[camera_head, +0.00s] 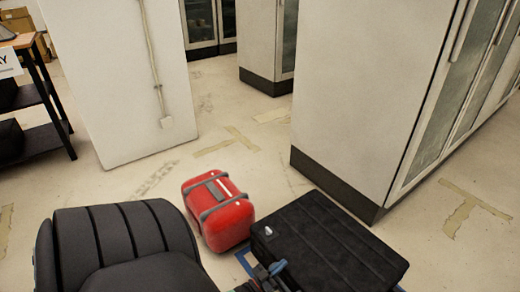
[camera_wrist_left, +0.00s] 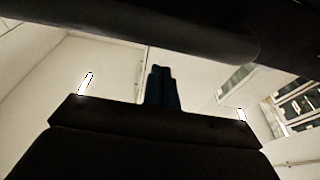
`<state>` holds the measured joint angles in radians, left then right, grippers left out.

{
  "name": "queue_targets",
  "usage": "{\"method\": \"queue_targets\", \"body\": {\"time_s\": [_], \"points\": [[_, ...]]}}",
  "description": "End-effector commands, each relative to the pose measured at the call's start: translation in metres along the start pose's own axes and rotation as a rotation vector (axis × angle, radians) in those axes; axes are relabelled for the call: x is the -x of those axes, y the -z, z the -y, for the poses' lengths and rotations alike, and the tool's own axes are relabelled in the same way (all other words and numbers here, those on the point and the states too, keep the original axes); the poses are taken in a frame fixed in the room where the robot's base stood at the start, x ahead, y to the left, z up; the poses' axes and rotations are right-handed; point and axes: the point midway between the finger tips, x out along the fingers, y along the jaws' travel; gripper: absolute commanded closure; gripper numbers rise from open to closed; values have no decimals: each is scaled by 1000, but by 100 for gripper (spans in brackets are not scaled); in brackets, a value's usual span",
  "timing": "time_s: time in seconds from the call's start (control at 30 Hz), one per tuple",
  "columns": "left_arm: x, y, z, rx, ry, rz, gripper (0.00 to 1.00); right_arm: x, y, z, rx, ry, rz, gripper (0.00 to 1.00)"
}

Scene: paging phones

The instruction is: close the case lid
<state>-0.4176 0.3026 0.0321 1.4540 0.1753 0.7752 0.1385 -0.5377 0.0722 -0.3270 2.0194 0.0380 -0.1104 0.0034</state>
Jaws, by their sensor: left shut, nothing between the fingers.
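The black case (camera_head: 335,243) is at the lower right of the head view, on the floor. Its upper face is dark with faint ribs, and a small white spot shows near its left corner. I cannot tell from this view how far its lid stands open. My left gripper (camera_head: 273,270) is close to the case's near left edge; I cannot tell whether it touches. In the left wrist view its fingers (camera_wrist_left: 163,85) are together with nothing between them. A dark band crosses the top of that view, close to the fingers. My right gripper is not in view.
A red case (camera_head: 218,208) with grey straps stands just left of the black case. Blue tape (camera_head: 242,262) marks the floor there. A large cabinet (camera_head: 375,85) stands behind, a white panel (camera_head: 118,75) and dark shelf (camera_head: 42,100) at left. Floor between is clear.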

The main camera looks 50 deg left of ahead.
Motion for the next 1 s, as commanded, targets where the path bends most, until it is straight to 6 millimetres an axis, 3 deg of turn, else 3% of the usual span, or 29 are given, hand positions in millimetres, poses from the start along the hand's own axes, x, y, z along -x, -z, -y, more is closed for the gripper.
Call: {"method": "queue_targets", "body": {"time_s": [0.27, 0.6, 0.8, 1.0], "points": [[-6, 7, 0, -1, -1, -4, 100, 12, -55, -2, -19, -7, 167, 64], [63, -1, 0, -1, -1, -1, 100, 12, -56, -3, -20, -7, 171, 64], [87, -3, 0, -1, -1, -2, 100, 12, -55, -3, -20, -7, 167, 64], [94, -3, 0, -1, -1, -3, 100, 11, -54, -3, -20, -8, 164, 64]]}}
